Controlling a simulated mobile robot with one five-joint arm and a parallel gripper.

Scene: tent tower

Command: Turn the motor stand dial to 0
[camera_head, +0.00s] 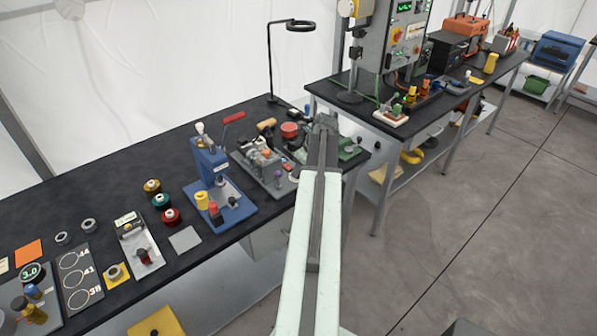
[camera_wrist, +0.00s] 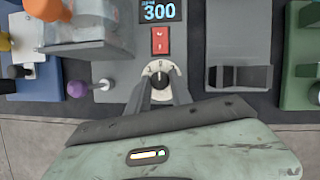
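The dial (camera_wrist: 160,70) shows in the wrist view as a pale round plate with marks on its rim and a dark knob in its middle. Above it are a red switch (camera_wrist: 160,40) and a blue-digit display (camera_wrist: 160,12) reading 300. My gripper (camera_wrist: 161,88) reaches up to the dial, with one grey finger on each side of the knob. Whether the fingers press on the knob or stand slightly apart from it, I cannot tell. The fingers hide the dial's lower part. In the head view, my gripper (camera_head: 325,124) is over the bench's far right end, and my arm hides the dial.
In the wrist view, a clear block (camera_wrist: 88,28) and purple knob (camera_wrist: 77,89) stand left. A grey fixture (camera_wrist: 238,45) and green device (camera_wrist: 302,55) stand right. The head view shows a blue press (camera_head: 212,170) on the black bench (camera_head: 110,175), with open floor (camera_head: 460,215) right.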

